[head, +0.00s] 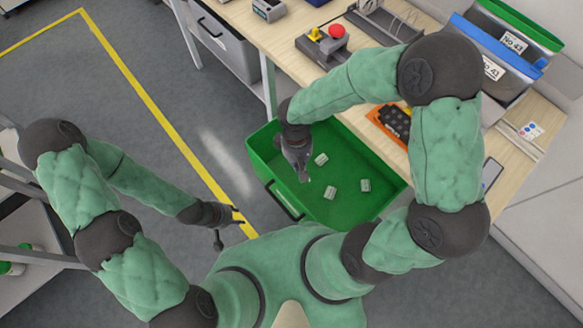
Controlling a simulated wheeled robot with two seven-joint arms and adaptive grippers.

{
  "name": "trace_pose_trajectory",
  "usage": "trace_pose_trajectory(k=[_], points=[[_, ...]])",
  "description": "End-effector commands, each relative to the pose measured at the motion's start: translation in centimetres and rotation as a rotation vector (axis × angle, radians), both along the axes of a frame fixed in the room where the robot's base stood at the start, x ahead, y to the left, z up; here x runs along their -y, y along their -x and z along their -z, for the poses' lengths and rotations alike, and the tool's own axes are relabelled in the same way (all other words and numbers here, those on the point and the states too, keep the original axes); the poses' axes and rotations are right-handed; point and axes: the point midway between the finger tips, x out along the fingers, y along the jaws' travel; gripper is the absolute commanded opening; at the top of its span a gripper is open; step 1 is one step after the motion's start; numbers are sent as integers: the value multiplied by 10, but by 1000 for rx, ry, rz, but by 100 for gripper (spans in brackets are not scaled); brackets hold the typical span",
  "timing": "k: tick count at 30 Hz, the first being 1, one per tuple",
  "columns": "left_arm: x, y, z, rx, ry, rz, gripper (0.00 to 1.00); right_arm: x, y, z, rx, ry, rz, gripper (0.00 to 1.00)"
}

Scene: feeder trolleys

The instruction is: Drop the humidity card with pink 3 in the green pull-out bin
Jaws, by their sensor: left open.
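The green pull-out bin (345,214) is out from under the wooden table, with three small pale blocks (332,192) on its floor. A small white card with blue and red or pink dots (530,130) lies on the table's right part; I cannot read a number, nor tell whether it is the humidity card. My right gripper (304,178) points down over the left part of the bin; its jaws are too small to read, and I see nothing held. My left gripper (240,215) is open and empty above the floor, left of the bin.
A grey drawer (222,40) is below. Yellow floor tape (150,100) crosses clear floor at left.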

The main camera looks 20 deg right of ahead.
Motion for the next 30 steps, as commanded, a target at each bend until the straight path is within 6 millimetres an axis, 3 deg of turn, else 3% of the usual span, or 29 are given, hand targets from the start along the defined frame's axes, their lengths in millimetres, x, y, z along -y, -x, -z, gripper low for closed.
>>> trace_pose_trajectory(k=[17, 30], points=[[0, 0, 28, 0, 0, 0, 41, 60, -24, 40, 0, 0, 3, 0], [0, 0, 77, 0, 0, 0, 41, 59, -24, 98, 0, 0, 0, 0]])
